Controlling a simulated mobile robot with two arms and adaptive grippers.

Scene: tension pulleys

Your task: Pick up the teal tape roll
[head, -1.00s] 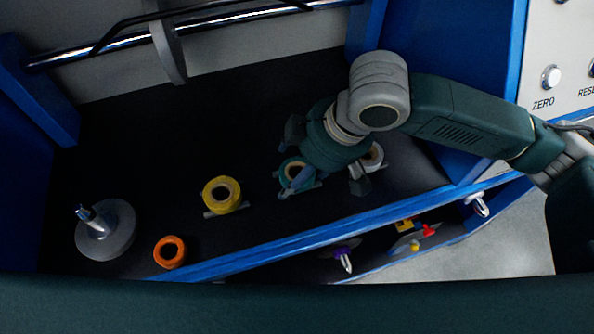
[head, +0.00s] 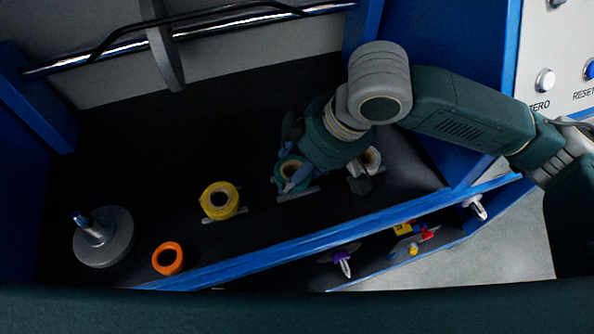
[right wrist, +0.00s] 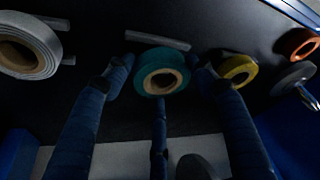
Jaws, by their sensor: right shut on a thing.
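The teal tape roll (head: 288,169) is on the black shelf, partly hidden by my right gripper in the head view. In the right wrist view, the teal tape roll (right wrist: 160,76) sits between the blue fingers, with its brown core facing the camera. My right gripper (head: 293,172) is shut on the teal roll, with fingers on both sides of it. Those fingers also show in the right wrist view (right wrist: 158,82). I cannot tell whether the roll is clear of its holder. My left gripper is not in view.
A yellow roll (head: 220,200) and an orange roll (head: 168,258) lie left of the teal one. A white roll (head: 370,160) is close on its right. A grey disc with a spindle (head: 104,243) stands at far left. A blue edge (head: 330,233) runs along the shelf front.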

